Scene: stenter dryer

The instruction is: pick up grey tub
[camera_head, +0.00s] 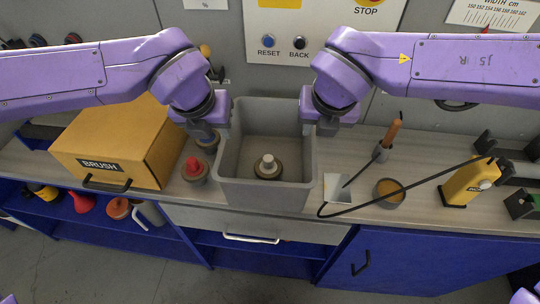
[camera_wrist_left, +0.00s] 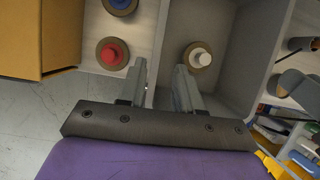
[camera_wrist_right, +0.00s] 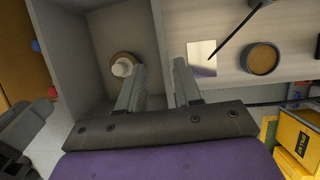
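The grey tub (camera_head: 263,195) stands upright on the counter in the middle of the head view. A round brown piece with a white knob (camera_head: 267,167) sits inside it. My left gripper (camera_head: 208,132) is at the tub's left wall and my right gripper (camera_head: 326,122) is at its right wall. In the left wrist view, the left fingers (camera_wrist_left: 162,72) are apart, one on each side of the wall. In the right wrist view, the right fingers (camera_wrist_right: 165,78) are also apart around the opposite wall. Contact with the walls cannot be told.
A yellow box marked BRUSH (camera_head: 115,145) and a red-knobbed piece (camera_head: 194,169) stand left of the tub. A small flat plate (camera_head: 338,188), a round tin (camera_head: 388,192) and a yellow device with a black cable (camera_head: 467,183) lie right. A panel rises behind.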

